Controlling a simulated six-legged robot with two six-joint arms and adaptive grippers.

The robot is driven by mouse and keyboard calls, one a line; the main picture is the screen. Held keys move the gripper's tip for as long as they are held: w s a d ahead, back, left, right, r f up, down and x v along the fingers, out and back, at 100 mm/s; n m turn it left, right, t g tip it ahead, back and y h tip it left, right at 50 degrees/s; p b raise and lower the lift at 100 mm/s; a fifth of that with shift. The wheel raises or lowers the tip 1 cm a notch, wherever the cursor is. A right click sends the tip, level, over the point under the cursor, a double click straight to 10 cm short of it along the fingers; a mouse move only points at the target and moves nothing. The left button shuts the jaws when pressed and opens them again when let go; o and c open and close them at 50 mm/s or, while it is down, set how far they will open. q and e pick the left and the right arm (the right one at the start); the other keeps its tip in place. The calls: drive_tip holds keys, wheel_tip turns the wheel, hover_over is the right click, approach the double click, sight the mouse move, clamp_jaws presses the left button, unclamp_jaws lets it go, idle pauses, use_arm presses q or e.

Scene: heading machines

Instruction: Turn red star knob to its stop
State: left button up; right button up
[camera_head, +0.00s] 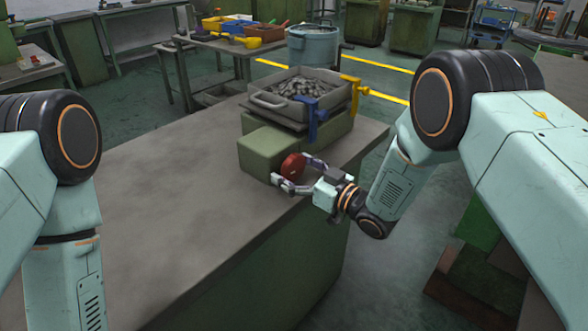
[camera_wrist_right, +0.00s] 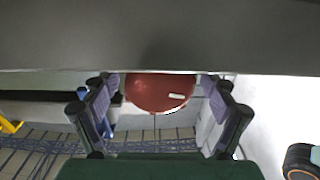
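The red star knob (camera_head: 292,167) is on the front of a green block-shaped housing (camera_head: 266,152) near the right edge of the workbench. A small white mark shows on its face in the right wrist view (camera_wrist_right: 160,92). My right gripper (camera_head: 291,170) is at the knob with one finger on each side. In the right wrist view, its fingers (camera_wrist_right: 160,100) are spread, with narrow gaps to the knob on both sides. Firm contact is not visible. My left arm comes in at the left and leaves at the bottom edge; its gripper is out of view.
Behind the housing stands a grey tray (camera_head: 271,99) of small metal parts, with blue (camera_head: 312,120) and yellow clamps (camera_head: 355,88) at its side. The workbench top (camera_head: 160,200) is bare to the left. A blue-grey drum (camera_head: 313,45) stands behind.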

drive_tip(key=shift+c, duration=1.4)
drive_tip(key=shift+w+d, duration=0.1)
drive_tip(key=c, duration=0.8)
drive_tip(key=shift+r+m, duration=0.1)
drive_tip(key=shift+m, duration=0.2)
drive_tip(key=shift+m+p, duration=0.45)
drive_tip(key=shift+m, duration=0.45)
drive_tip(key=shift+r+m+p, duration=0.1)
drive_tip(key=shift+m+p, duration=0.4)
drive_tip(key=shift+m, duration=1.7)
